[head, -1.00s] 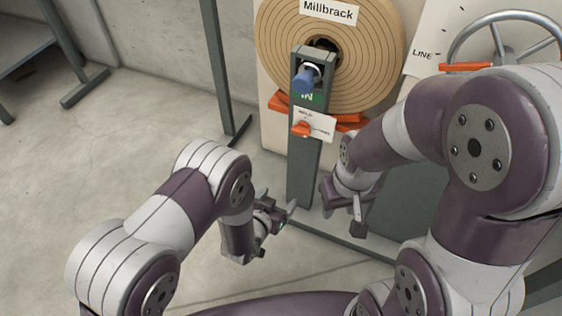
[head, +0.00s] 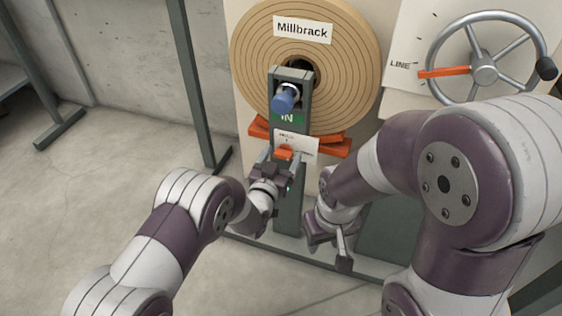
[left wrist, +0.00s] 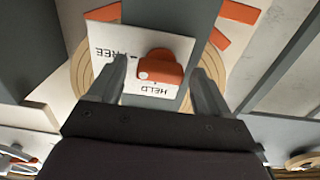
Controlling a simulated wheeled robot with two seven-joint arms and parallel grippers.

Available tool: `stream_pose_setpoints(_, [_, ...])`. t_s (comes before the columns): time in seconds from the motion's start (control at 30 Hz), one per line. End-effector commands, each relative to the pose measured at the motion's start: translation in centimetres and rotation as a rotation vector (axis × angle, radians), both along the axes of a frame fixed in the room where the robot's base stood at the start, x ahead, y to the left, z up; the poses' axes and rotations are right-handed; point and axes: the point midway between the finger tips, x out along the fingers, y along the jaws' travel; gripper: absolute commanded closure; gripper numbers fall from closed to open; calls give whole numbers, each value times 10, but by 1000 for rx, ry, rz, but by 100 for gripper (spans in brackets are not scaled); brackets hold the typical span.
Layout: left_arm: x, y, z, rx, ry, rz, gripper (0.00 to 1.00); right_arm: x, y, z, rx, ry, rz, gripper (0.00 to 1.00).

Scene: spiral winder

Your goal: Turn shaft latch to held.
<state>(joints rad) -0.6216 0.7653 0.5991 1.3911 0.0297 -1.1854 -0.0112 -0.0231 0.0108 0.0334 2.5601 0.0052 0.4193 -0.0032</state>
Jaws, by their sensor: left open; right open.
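The shaft latch (head: 284,153) is a small orange knob on a white card (head: 303,146) on the grey post, below the green IN label. In the left wrist view the orange latch (left wrist: 165,68) is close and centred, with a white dot at its lower left. The card's FREE and HELD words appear upside down there, FREE at the left and HELD just below the latch. My left gripper (head: 281,161) is open, its fingers on either side of the latch with gaps visible. My right gripper (head: 328,248) is open and empty, lower right of the post.
A large tan roll (head: 245,65) labelled Millbrack stands behind the post (head: 288,205). A blue-handled part (head: 284,99) sticks out above the latch. Orange bars (head: 330,147) lie below the roll. A handwheel (head: 485,72) is at the upper right.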

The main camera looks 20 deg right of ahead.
Motion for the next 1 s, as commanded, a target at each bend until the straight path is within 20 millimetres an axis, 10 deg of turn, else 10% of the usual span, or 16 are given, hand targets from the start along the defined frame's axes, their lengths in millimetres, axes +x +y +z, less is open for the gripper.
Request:
stream_pose_setpoints(0.2, [0,0,1,1,1,0,25,0,0,1,0,0,0,57])
stream_pose_setpoints(0.37, [0,0,0,1,1,0,77,0,0,1,0,0,0,57])
stream_pose_setpoints(1.0, [0,1,1,-187,127,0,77,0,0,7,0,0,0,57])
